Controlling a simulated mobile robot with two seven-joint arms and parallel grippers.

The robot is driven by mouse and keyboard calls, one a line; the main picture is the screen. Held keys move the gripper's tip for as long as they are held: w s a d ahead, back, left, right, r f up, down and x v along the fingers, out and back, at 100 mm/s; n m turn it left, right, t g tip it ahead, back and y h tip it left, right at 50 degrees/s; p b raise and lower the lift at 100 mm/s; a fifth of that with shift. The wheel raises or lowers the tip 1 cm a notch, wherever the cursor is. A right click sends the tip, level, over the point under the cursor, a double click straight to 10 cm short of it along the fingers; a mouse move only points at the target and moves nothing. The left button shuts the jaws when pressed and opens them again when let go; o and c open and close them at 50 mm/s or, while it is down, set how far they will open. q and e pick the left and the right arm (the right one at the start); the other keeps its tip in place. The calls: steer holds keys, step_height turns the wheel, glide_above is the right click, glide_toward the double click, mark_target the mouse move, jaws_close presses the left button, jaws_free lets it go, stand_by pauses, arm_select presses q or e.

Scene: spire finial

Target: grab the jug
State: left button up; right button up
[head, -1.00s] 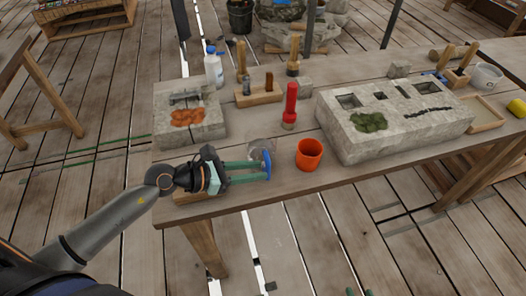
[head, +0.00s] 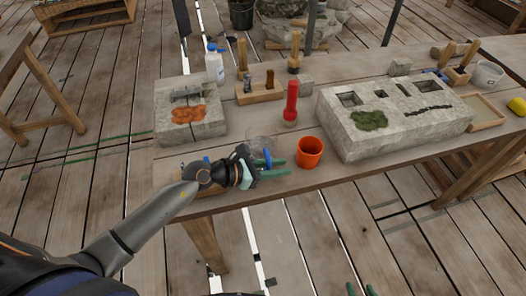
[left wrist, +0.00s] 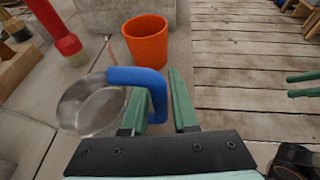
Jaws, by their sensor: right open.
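The jug (head: 256,144) is a clear grey, see-through vessel with a blue handle, standing near the table's front edge. In the left wrist view its bowl (left wrist: 88,108) is at the left and its blue handle (left wrist: 140,76) reaches toward my fingers. My left gripper (head: 279,168) is at the handle. In the left wrist view its green fingers (left wrist: 158,98) are apart, with the handle's upright part between them; firm contact on both sides does not show. My right gripper (head: 359,291) shows only its green fingertips at the bottom edge, away from the table and empty.
An orange cup (head: 309,152) stands just right of the jug. A red-handled tool (head: 290,101) stands behind it. Stone blocks lie left (head: 190,123) and right (head: 395,119). A white bottle (head: 214,65) stands at the back left.

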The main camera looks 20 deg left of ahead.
arm_select(q)
jaws_close()
steer(key=shift+r, duration=0.1)
stand_by(1.1)
